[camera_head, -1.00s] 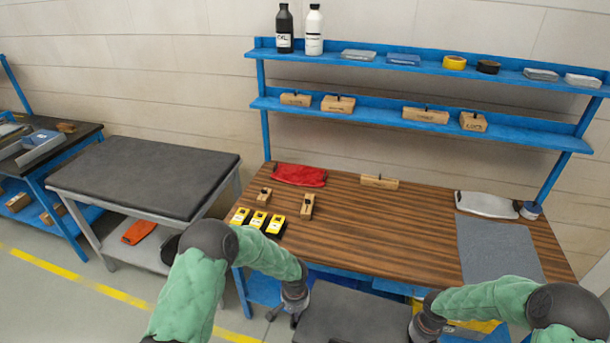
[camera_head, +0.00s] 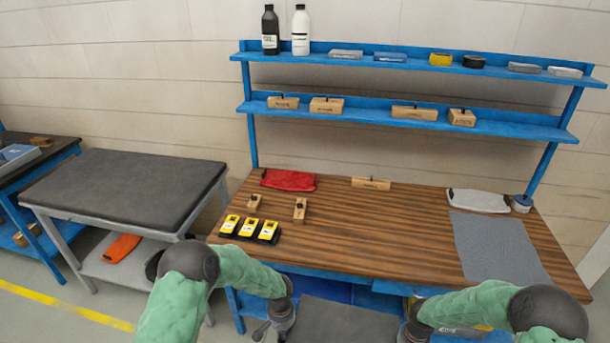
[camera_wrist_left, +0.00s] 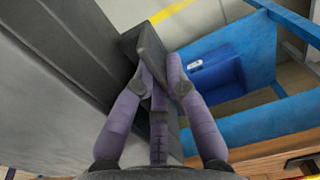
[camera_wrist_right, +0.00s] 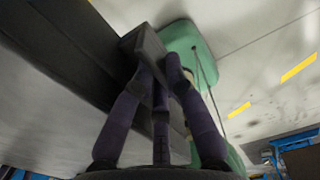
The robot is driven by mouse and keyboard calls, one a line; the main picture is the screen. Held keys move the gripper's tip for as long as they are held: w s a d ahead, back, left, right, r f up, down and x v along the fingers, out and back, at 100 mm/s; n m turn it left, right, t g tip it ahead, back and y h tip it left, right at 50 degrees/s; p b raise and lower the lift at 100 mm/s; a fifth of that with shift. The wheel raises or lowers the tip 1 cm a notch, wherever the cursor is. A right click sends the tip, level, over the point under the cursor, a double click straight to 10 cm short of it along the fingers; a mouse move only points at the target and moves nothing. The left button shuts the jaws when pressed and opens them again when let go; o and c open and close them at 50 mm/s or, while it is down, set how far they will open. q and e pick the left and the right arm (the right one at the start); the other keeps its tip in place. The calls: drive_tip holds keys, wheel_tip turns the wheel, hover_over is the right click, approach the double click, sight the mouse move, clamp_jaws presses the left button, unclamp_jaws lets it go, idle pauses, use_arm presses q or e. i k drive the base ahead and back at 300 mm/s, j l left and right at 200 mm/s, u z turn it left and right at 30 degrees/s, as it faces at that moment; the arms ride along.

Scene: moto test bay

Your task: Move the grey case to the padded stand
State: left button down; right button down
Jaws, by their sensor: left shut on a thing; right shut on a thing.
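The grey case (camera_head: 338,322) is at the bottom centre of the head view, in front of the bench, its lower part cut off by the frame. My left gripper (camera_head: 280,322) is at its left side. In the left wrist view, the fingers (camera_wrist_left: 160,75) are shut on a dark handle-like part (camera_wrist_left: 146,48) of the case. My right gripper (camera_head: 412,332) is at its right side. In the right wrist view, its fingers (camera_wrist_right: 160,72) are shut on a similar part (camera_wrist_right: 143,46). The padded stand (camera_head: 125,188), with a dark grey top, stands left of the bench; its top is bare.
The wooden workbench (camera_head: 380,228) is directly ahead. It bears yellow devices (camera_head: 250,229), wooden blocks, a red pouch (camera_head: 289,180) and a grey mat (camera_head: 497,245). Blue shelves rise behind it. An orange item (camera_head: 122,248) lies on the stand's lower shelf. Another table (camera_head: 52,152) stands farther left.

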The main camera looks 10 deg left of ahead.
sight(98, 184)
drive_tip(key=j, duration=1.8)
drive_tip(key=j+u, duration=0.1)
drive_tip(key=j, duration=1.65)
drive_tip(key=i+j, duration=0.15)
drive_tip(key=j, duration=1.65)
